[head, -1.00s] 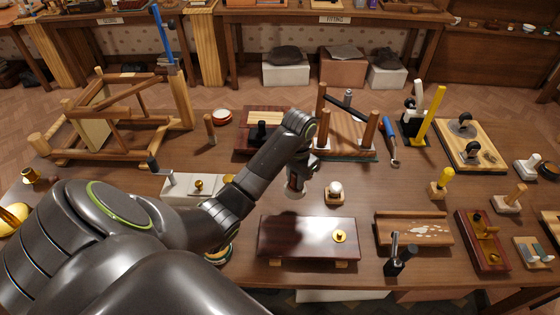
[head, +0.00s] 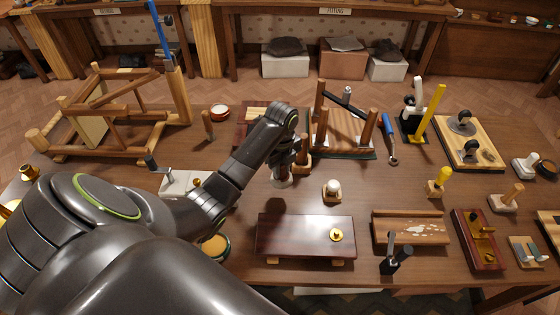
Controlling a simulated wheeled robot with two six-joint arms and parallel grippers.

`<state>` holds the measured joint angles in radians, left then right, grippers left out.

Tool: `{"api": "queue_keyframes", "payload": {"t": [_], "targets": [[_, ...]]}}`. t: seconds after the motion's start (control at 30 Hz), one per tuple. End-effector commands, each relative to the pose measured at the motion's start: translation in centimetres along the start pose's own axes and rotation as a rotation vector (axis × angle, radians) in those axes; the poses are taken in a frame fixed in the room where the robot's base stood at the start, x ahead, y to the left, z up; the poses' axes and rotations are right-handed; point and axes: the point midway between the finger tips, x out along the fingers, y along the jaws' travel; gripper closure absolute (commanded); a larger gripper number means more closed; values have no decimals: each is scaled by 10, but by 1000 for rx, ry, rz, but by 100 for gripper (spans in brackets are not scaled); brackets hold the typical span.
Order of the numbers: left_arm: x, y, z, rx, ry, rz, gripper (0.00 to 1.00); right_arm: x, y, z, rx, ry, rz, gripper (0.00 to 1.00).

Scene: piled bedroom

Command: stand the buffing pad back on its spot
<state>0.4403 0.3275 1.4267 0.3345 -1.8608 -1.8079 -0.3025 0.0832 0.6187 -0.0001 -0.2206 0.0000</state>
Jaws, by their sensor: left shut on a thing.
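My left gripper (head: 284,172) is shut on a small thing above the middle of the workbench. It is seen from behind and above, so my fingers and arm hide most of what they hold. A pale, rounded lower end of the held thing, which I take for the buffing pad (head: 282,182), shows below the fingers. I cannot tell whether it touches the bench. A small brown wooden block (head: 303,166) stands just right of the fingers. The pad's spot cannot be made out for sure. My right gripper is not in view.
A white-knobbed wooden block (head: 332,191) stands close at the right. A dark glossy box (head: 290,236) lies nearer. Behind are a wooden rack with posts (head: 345,135) and a dark case (head: 255,118). A chair frame (head: 110,110) fills the back left. Bare bench shows around (head: 385,183).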

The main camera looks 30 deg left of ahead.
Motion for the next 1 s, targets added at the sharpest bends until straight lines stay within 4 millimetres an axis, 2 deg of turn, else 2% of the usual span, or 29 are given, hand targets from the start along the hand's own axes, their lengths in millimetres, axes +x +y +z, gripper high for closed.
{"api": "queue_keyframes", "payload": {"t": [0.13,0.33,0.77,0.97,1.0], "targets": [[-6,1,3,222,0,1,100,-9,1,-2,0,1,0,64],[-7,1,4,389,-1,0,100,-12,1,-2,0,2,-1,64],[-7,1,5,421,-1,0,100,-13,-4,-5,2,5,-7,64],[-9,2,5,420,1,2,100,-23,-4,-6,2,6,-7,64],[-2,2,5,420,0,1,100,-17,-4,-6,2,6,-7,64]]}}
